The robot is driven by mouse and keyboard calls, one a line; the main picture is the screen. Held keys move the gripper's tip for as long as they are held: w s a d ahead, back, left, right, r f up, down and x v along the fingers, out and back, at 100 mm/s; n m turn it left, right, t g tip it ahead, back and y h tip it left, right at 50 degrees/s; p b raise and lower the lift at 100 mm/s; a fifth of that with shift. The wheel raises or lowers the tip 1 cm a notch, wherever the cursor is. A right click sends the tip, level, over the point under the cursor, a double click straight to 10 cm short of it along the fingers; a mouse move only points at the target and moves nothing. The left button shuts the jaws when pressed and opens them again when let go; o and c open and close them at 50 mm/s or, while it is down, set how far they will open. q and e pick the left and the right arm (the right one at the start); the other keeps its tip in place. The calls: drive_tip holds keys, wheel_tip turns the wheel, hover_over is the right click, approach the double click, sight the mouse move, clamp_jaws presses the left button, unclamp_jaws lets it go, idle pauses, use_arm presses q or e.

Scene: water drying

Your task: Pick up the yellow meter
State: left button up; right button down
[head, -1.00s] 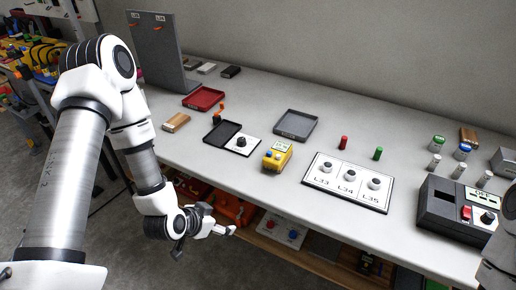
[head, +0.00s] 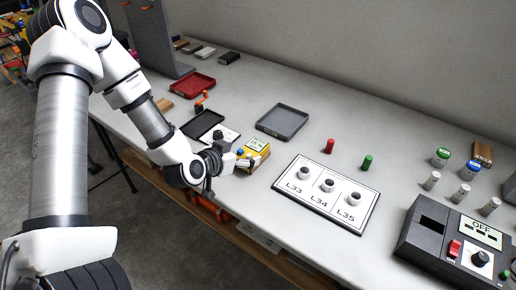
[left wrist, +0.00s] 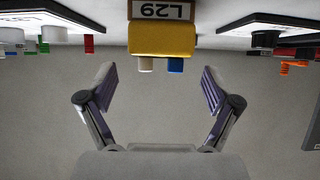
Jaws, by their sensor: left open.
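The yellow meter (head: 259,149) stands on the white table, left of the white L33–L35 board. In the head view my left gripper (head: 247,161) is right at its near side and partly covers it. In the left wrist view, which is upside down, the yellow meter (left wrist: 162,38) shows a label reading L29 and a white and a blue knob. There my left gripper (left wrist: 160,82) is open, with its two fingers apart and the meter centred beyond their tips. Nothing is between the fingers. My right gripper is not in view.
The L33–L35 board (head: 325,193) lies right of the meter. A grey tray (head: 282,122) is behind it, and a black tray (head: 203,124) is to its left. A red and a green cylinder stand behind the board. A dark device (head: 455,246) sits at the right.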

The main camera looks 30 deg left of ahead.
sight(252, 150)
use_arm(q)
drive_tip(key=shift+w+f, duration=0.3)
drive_tip(key=shift+f, duration=0.05)
drive_tip(key=x, duration=0.4)
drive_tip(key=shift+w+d+f+b, duration=0.15)
drive_tip(key=shift+w+b, duration=0.15)
drive_tip(key=shift+w, duration=0.1)
drive_tip(key=shift+s, duration=0.15)
drive_tip(key=shift+c, duration=0.3)
drive_tip(key=c, duration=1.5)
drive_tip(key=shift+r, duration=0.25)
